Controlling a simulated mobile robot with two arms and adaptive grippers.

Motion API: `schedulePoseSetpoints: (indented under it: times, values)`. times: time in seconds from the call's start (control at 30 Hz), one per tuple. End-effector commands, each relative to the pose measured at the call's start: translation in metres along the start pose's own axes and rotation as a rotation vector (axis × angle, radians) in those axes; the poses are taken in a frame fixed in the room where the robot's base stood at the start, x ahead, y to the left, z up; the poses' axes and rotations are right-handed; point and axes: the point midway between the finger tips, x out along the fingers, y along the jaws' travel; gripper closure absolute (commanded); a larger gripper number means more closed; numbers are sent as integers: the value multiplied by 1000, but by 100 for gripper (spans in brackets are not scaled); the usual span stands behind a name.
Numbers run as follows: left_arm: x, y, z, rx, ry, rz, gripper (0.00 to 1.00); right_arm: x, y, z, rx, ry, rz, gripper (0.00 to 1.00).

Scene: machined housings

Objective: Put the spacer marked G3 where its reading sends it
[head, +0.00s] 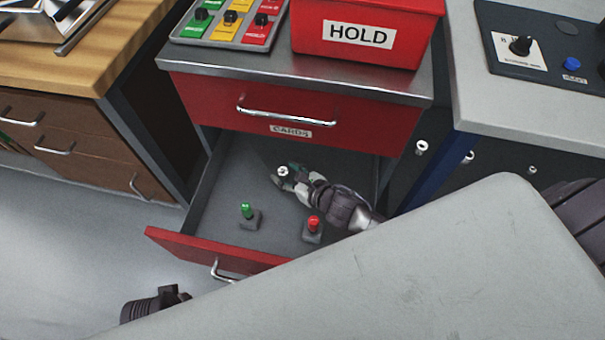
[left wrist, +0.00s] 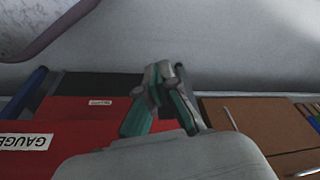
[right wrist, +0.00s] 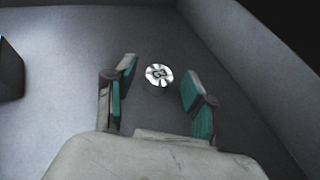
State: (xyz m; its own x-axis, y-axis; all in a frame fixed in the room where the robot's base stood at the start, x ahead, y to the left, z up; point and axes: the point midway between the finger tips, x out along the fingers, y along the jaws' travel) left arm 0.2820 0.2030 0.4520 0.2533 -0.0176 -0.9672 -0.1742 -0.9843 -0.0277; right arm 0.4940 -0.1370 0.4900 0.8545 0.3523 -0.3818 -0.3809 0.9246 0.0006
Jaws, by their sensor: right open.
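A small round metal spacer (right wrist: 159,75) with a dark mark on its face lies ahead of my right gripper (right wrist: 155,92), between the lines of its open fingers. The mark is too small to read. In the head view the spacer (head: 283,171) shows at the fingertips of my right gripper (head: 290,180), inside the open lower drawer (head: 185,242). I cannot tell whether the spacer touches the drawer floor. My left gripper (left wrist: 164,78) looks shut and empty in the left wrist view, its fingertips together.
In the drawer stand a green-knobbed piece (head: 247,212) and a red-knobbed piece (head: 313,225). Above are a shut drawer labelled CARDS (head: 330,103), a red HOLD bin (head: 365,35) and a coloured switch panel (head: 232,22). A grey surface (head: 440,260) fills the lower right.

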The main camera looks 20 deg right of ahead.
Motion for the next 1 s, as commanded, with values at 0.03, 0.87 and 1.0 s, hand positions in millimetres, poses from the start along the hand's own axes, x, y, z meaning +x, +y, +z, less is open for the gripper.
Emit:
schedulePoseSetpoints:
  times: [0.03, 0.87, 1.0]
  values:
    - [5, 0, 2, 1, -7, 1, 100, -12, 0, -1, -1, 5, 0, 46]
    - [57, 4, 28, 6, -34, 6, 100, -112, 0, 0, 0, 1, 0, 46]
    - [57, 4, 28, 6, -34, 6, 100, -111, 0, 0, 0, 1, 0, 46]
